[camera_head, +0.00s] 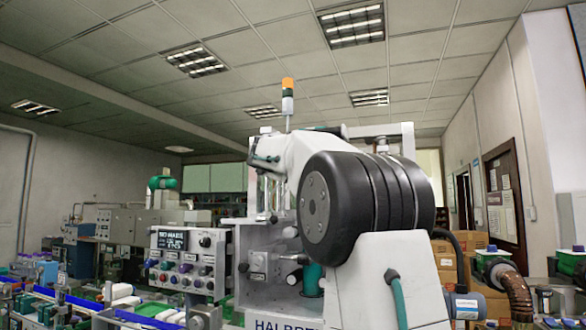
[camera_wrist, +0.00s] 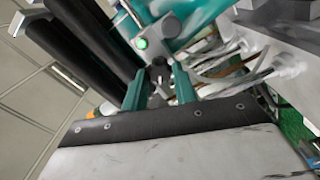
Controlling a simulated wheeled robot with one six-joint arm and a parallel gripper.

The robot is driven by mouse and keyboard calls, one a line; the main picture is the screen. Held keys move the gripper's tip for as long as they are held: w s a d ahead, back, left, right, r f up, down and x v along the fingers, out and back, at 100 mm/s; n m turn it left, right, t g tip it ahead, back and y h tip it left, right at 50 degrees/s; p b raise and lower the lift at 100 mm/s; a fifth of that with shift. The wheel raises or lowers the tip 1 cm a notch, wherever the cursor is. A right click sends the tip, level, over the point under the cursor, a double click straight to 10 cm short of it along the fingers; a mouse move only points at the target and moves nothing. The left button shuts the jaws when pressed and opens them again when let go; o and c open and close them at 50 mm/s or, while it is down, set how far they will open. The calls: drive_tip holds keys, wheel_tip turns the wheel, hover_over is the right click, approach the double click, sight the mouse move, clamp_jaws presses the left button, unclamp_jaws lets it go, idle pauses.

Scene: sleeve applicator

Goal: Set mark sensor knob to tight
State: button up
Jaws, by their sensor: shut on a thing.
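In the wrist view, my gripper (camera_wrist: 160,80) shows as two green fingers with a small dark knob (camera_wrist: 158,67) between their tips. The fingers are shut on this knob. Its pointer and any scale markings are too small to read, so its setting cannot be told. A grey sensor housing (camera_wrist: 160,33) with a lit green button (camera_wrist: 142,43) is just beyond the fingertips. In the head view my arm covers part of the machine, and neither the gripper's fingertips nor the held knob can be made out.
Cables (camera_wrist: 225,65) and a pale metal block (camera_wrist: 285,65) lie close to the right of the fingers in the wrist view. In the head view, a control panel (camera_head: 180,265) with several coloured knobs stands left of my arm. Cardboard boxes (camera_head: 450,262) are stacked at right.

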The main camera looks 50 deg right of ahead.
drive_tip(key=m, duration=1.1)
idle(0.5)
drive_tip(key=o, duration=1)
drive_tip(key=v, duration=0.7)
drive_tip(key=shift+s+a, duration=0.15)
drive_tip(key=shift+a, duration=0.2)
